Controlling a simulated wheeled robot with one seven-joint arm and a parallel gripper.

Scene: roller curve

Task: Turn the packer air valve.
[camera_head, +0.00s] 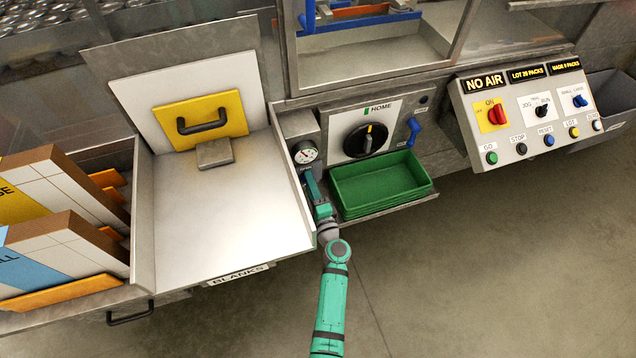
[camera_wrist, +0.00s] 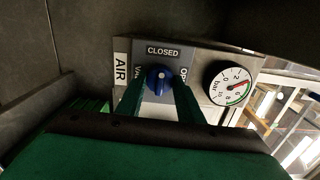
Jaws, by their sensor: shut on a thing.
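The packer air valve is a blue knob (camera_wrist: 158,84) on a grey plate marked AIR VALVE, seen in the wrist view. CLOSED is printed above it, and a partly hidden OPEN label is at its right. The knob's pale mark points up towards CLOSED. My gripper (camera_wrist: 160,92) has one green finger on each side of the knob and is shut on it. In the head view my gripper (camera_head: 314,190) is below the pressure gauge (camera_head: 305,153) and hides the knob. The gauge (camera_wrist: 230,84) is right of the knob in the wrist view.
A green tray (camera_head: 381,185) is close to the right of my gripper, below the HOME dial (camera_head: 366,139). The metal blanks chute (camera_head: 232,212) is close on the left. The control panel (camera_head: 535,113) at the right shows NO AIR. The floor (camera_head: 480,270) in front is clear.

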